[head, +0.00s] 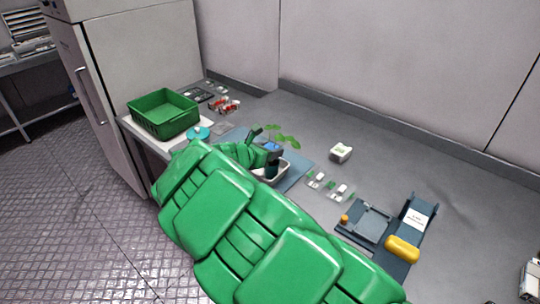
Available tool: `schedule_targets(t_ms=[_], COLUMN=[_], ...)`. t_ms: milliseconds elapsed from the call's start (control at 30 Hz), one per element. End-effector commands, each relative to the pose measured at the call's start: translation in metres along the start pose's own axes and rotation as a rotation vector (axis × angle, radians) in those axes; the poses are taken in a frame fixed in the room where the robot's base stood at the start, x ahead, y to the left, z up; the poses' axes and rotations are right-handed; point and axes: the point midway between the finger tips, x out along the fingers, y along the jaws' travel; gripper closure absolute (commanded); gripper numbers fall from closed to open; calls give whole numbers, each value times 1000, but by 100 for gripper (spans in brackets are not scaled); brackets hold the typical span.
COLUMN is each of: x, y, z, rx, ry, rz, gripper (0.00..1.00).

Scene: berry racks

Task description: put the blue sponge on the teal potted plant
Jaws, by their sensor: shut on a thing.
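My gripper (264,152) is at the far end of my green arm, above a blue mat. It is shut on a small blue thing, which looks like the blue sponge (273,146). Green plant leaves (287,138) show just behind and to the right of the gripper. Their pot is hidden behind the gripper, so its colour and its contact with the sponge cannot be told.
A white tray (285,168) lies under the gripper on the blue mat (298,174). A green crate (165,128) and a teal round thing (198,132) are at left. Small packs, a white box (341,152) and a yellow roll (402,249) are at right. The bench's back right is clear.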

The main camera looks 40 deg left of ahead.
Motion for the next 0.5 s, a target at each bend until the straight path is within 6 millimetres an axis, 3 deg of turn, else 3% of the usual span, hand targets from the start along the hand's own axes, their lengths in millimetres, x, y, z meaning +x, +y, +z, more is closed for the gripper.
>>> schedule_targets(t_ms=[167,500], x=[8,9], y=[-1,-1], z=[-19,-21], rx=[-1,0], ry=[1,0], rz=[-2,-1], gripper=[78,78])
